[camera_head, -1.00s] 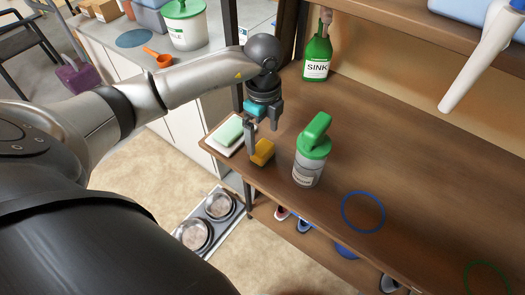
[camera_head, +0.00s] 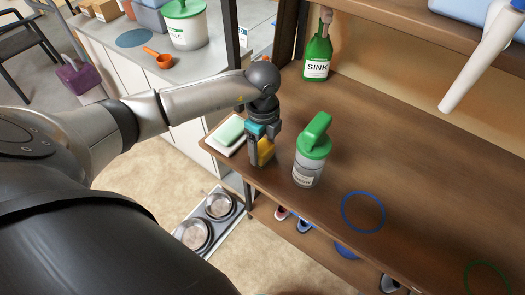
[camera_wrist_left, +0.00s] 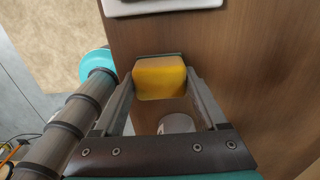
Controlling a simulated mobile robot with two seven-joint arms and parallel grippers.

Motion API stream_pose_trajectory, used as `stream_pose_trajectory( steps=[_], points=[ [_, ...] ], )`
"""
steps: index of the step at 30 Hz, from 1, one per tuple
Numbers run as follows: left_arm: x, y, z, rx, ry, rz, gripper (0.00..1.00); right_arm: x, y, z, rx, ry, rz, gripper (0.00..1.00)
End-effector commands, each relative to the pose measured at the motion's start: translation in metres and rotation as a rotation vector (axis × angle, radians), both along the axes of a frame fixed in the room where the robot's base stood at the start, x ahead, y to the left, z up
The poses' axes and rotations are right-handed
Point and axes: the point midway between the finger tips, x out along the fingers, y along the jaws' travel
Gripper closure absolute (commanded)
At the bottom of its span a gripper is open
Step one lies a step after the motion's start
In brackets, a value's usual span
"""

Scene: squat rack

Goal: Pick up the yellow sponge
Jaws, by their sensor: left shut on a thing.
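The yellow sponge (camera_head: 265,152) is on the wooden shelf near its front left edge. My left gripper (camera_head: 261,158) is lowered over it and shut on it, with a finger on either side. The left wrist view shows the sponge (camera_wrist_left: 160,78) between the two fingers, with a darker layer along its far edge. I cannot tell whether the sponge is resting on the wood or just off it. My right gripper is not in view.
A green-lidded container (camera_head: 309,152) stands close right of the sponge. A green SINK bottle (camera_head: 317,55) stands behind. A blue ring (camera_head: 363,212) marks free shelf at right.

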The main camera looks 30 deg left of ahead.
Motion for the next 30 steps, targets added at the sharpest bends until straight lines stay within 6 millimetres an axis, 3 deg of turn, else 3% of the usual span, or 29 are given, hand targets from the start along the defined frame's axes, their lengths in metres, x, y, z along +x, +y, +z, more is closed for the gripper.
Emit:
stream_pose_trajectory(
  steps=[2, 11, 23, 30],
  points=[
    [0.0, 0.0, 0.0, 0.0, -0.001, 0.0, 0.45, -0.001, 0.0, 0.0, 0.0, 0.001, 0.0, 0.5],
    [0.0, 0.0, 0.0, 0.0, -0.001, 0.0, 0.79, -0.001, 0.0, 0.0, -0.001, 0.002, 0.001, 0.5],
    [0.001, 0.0, 0.01, -0.001, -0.002, 0.0, 0.79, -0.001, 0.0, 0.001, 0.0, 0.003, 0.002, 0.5],
    [0.002, 0.0, 0.051, 0.001, -0.006, -0.001, 0.79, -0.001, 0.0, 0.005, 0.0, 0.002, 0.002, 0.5]
  ],
)
